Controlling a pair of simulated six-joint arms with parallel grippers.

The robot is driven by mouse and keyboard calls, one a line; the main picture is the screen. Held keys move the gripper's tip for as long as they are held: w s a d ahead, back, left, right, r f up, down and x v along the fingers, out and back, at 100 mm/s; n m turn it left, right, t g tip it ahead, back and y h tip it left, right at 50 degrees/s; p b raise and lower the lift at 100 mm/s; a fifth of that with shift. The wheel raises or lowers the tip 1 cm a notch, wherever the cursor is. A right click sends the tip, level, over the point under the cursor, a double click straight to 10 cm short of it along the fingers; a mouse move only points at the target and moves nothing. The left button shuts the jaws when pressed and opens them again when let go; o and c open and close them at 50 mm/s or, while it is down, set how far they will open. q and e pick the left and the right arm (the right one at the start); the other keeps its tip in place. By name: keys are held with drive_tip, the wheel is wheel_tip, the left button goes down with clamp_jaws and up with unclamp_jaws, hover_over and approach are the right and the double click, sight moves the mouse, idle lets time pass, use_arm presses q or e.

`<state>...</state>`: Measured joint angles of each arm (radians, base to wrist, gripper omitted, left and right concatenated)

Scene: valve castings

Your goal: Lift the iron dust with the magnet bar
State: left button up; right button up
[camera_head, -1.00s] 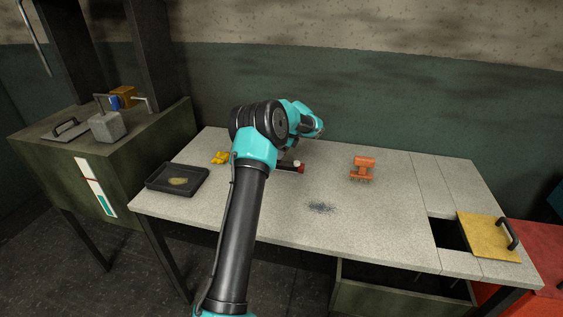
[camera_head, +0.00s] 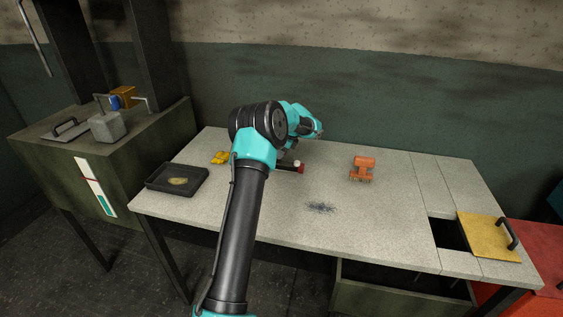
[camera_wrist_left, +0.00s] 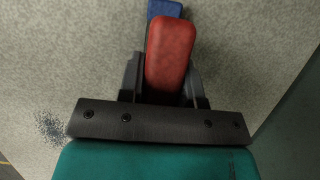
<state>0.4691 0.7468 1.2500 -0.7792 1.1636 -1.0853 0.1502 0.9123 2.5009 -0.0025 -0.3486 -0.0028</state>
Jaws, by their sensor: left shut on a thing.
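The magnet bar (camera_wrist_left: 172,50) is red with a blue end in the left wrist view, between the two dark fingers of my left gripper (camera_wrist_left: 165,82). The gripper is shut on it. In the head view only the bar's red end (camera_head: 300,169) shows clearly beside my wrist; my arm hides much of the gripper. I cannot tell whether the bar touches the table. The iron dust (camera_head: 321,207) is a dark speckled patch on the table, nearer the front and right of the bar. It also shows at the left wrist view's left edge (camera_wrist_left: 48,128). My right gripper is out of view.
A black tray (camera_head: 153,187) with a yellowish patch inside and a yellow item (camera_head: 220,157) are at the table's left. An orange brush-like tool (camera_head: 362,168) stands right of centre. A yellow handled plate (camera_head: 485,241) lies beside an opening at the right.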

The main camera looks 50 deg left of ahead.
use_arm(q)
clamp_jaws()
drive_tip(key=shift+r, duration=0.2)
drive_tip(key=shift+r, duration=1.4)
drive_tip(key=shift+d+r, duration=0.1)
drive_tip(key=shift+r, duration=0.15)
drive_tip(key=s+d+r, duration=0.1)
drive_tip(key=s+d, duration=0.9)
drive_tip(key=d, duration=0.2)
drive_tip(key=shift+s+r, duration=0.15)
drive_tip(key=shift+s, duration=0.05)
